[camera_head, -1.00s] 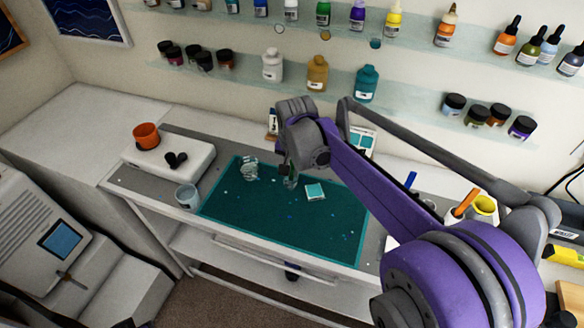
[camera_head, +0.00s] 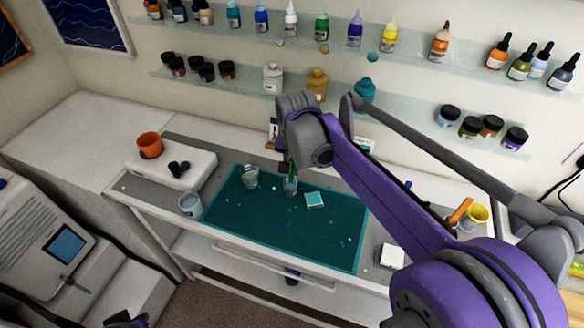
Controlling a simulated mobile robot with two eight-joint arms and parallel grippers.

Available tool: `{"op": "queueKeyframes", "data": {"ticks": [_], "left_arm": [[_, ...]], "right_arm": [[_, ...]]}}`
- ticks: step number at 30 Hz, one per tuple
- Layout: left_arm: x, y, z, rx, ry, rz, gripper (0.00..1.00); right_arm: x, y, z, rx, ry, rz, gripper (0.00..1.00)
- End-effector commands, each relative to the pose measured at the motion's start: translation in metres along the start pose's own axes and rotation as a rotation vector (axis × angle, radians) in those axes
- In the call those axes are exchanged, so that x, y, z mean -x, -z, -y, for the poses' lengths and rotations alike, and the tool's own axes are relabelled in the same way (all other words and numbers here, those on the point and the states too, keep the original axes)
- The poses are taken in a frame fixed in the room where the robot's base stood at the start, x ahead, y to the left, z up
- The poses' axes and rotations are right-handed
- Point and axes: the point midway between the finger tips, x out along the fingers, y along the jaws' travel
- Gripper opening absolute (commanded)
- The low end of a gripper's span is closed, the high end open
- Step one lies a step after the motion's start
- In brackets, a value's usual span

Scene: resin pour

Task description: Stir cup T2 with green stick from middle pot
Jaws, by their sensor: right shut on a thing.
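My right gripper (camera_head: 287,160) is over the teal mat (camera_head: 255,217), shut on a thin green stick (camera_head: 292,170). The stick points down at a clear cup (camera_head: 290,187) on the mat. Its lower end appears to be inside that cup, though its depth is hard to tell. A second clear cup (camera_head: 250,178) stands to the left on the mat. I cannot read which cup is T2. A yellow pot (camera_head: 477,214) stands at the right, partly behind my right arm; I cannot make out the middle pot. My left gripper is not clearly seen.
A greyish cup (camera_head: 189,203) stands at the mat's left. A white device (camera_head: 190,172) bears an orange pot (camera_head: 149,145). Bottles line the wall shelves. The mat's front part is mostly clear.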

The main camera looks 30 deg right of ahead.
Motion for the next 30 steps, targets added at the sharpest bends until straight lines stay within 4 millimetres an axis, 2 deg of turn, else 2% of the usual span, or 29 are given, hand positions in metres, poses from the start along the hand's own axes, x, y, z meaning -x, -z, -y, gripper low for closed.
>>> {"op": "queueKeyframes", "data": {"ticks": [17, 24, 30], "left_arm": [[0.003, 0.004, 0.000, 0.000, 0.000, -0.005, 0.00], [0.014, 0.024, 0.000, 0.000, 0.000, -0.028, 0.00], [0.016, 0.029, 0.000, 0.000, 0.000, -0.034, 0.00]], "right_arm": [[0.006, 0.001, 0.000, 0.000, 0.000, -0.001, 0.00], [0.033, 0.007, 0.005, -0.001, 0.004, -0.003, 0.00], [0.051, 0.009, 0.005, 0.000, 0.001, -0.001, 0.00]]}}
